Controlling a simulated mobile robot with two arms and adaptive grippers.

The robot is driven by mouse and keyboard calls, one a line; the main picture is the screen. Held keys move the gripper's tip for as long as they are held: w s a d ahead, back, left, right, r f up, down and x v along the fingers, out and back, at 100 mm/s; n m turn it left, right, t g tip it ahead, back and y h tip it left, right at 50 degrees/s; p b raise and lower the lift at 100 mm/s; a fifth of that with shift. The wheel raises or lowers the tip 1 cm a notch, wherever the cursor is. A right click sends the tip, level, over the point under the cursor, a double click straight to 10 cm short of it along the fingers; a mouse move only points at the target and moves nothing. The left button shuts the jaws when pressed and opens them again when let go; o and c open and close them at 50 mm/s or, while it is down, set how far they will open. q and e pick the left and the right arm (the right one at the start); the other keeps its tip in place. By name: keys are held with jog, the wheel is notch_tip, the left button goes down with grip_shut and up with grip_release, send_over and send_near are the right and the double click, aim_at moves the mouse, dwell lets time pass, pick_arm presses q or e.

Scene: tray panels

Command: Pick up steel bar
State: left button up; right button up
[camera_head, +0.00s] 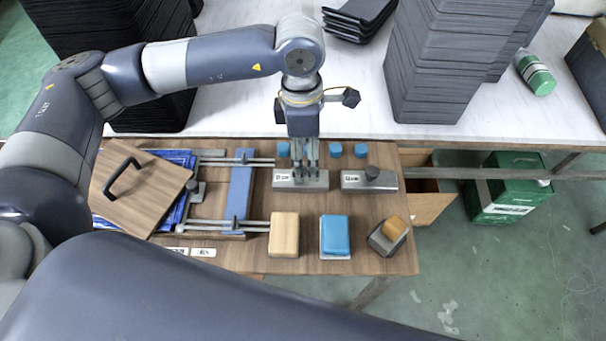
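Two grey steel bars with white labels lie side by side on the wooden work table. The left steel bar (318,184) is under my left gripper (309,174), which points straight down with its fingertips at the bar's top. The fingers are close together, and they hide the middle of the bar. I cannot tell whether they grip anything. The right steel bar (385,183) stands free, with a dark round knob on top. My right gripper is not in view.
In front are a wooden block (285,233), a blue block (334,235) and a tilted block (394,228). A handled wooden board (150,190) and rail fixture lie left. Black tray stacks (440,60) stand behind.

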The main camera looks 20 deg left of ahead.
pick_arm(q)
jog(key=shift+w+a+y, duration=0.35)
jog(key=shift+a+y, duration=0.05)
jog(key=shift+a, duration=0.3)
jog(key=shift+a+f, duration=0.15)
jog(key=shift+f, duration=0.15)
notch_tip(320, 180, down, 4)
jog(key=shift+f+p, duration=0.25)
jog(key=shift+p, duration=0.2)
jog(key=shift+w+f+p, duration=0.2)
jog(key=shift+f+p, duration=0.6)
jog(key=shift+f, duration=1.9)
jog(key=c, duration=1.4)
